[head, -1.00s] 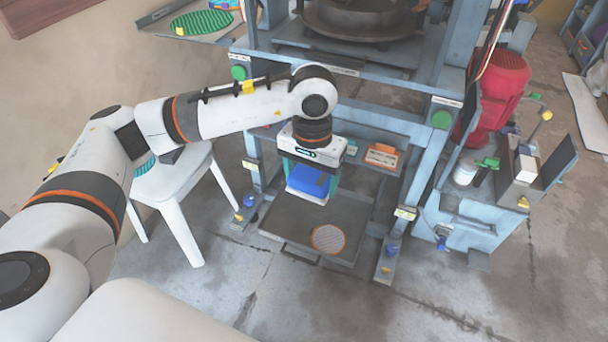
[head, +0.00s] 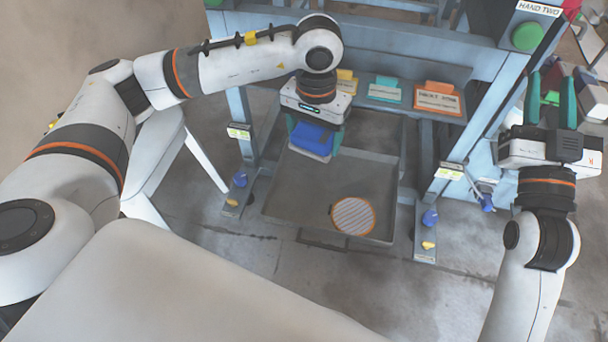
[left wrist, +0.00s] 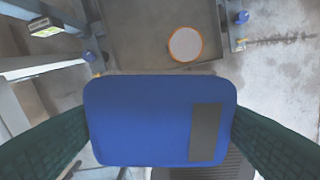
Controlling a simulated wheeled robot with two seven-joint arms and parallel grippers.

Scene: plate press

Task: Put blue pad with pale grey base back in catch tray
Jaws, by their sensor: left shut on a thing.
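The blue pad (head: 313,137) hangs below my left gripper (head: 314,130), with a pale base edge under it. My left gripper is shut on it, teal fingers at its two sides. In the left wrist view the pad (left wrist: 140,120) fills the middle, with a dark grey rectangle on its face. The catch tray (head: 300,190) is a shallow grey tray low in the press frame. The pad appears above its back left part; I cannot tell the exact gap. My right gripper (head: 551,98) is open and empty at the right.
A round striped disc with an orange rim (head: 353,215) lies in the tray's front right part. Blue press posts stand left and right of the tray. A shelf with yellow, teal and orange labelled blocks (head: 438,97) is behind. A white stool (head: 160,170) stands left.

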